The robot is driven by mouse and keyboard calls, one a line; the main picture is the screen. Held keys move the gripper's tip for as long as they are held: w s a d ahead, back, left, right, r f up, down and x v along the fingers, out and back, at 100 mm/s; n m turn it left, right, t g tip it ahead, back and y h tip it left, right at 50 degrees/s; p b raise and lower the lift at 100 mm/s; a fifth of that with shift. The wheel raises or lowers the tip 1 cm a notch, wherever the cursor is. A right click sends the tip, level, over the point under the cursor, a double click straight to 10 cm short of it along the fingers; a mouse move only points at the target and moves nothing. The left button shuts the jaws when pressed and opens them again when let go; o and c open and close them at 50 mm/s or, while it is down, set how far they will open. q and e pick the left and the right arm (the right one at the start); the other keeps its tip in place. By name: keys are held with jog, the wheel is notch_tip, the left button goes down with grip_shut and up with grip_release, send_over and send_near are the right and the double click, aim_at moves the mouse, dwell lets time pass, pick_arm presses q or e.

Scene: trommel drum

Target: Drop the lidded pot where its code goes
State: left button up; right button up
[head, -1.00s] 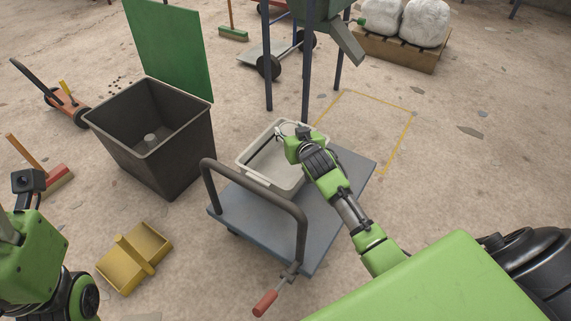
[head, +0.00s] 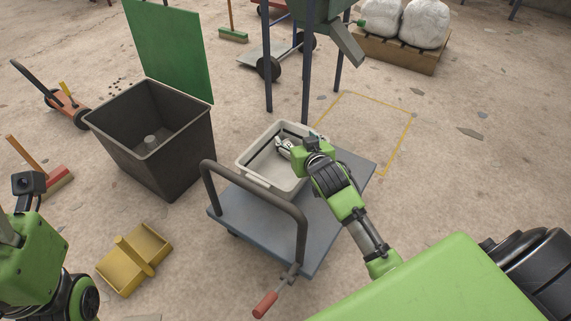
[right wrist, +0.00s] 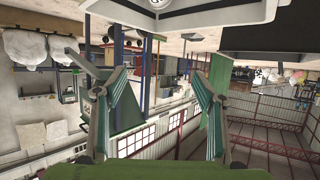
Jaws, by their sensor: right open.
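My right gripper (head: 286,147) is over the pale grey tray (head: 256,179) on the cart, fingers pointing left. In the right wrist view its two fingers (right wrist: 157,82) stand wide apart with nothing between them. A pale round thing (right wrist: 157,3) shows at the top edge of that view, cut off, by the tray rim; I cannot tell whether it is the lidded pot. A small grey cylindrical shape (head: 151,140) stands inside the dark open bin (head: 160,178); I cannot tell what it is. No code is readable.
The blue-grey cart (head: 245,215) has a dark push handle (head: 303,235) in front of the tray. The bin's green lid (head: 170,50) stands open. A yellow outline (head: 397,147) marks bare floor at the right.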

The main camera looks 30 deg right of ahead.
jog(key=shift+v, duration=2.75)
jog(key=shift+s+d, duration=0.1)
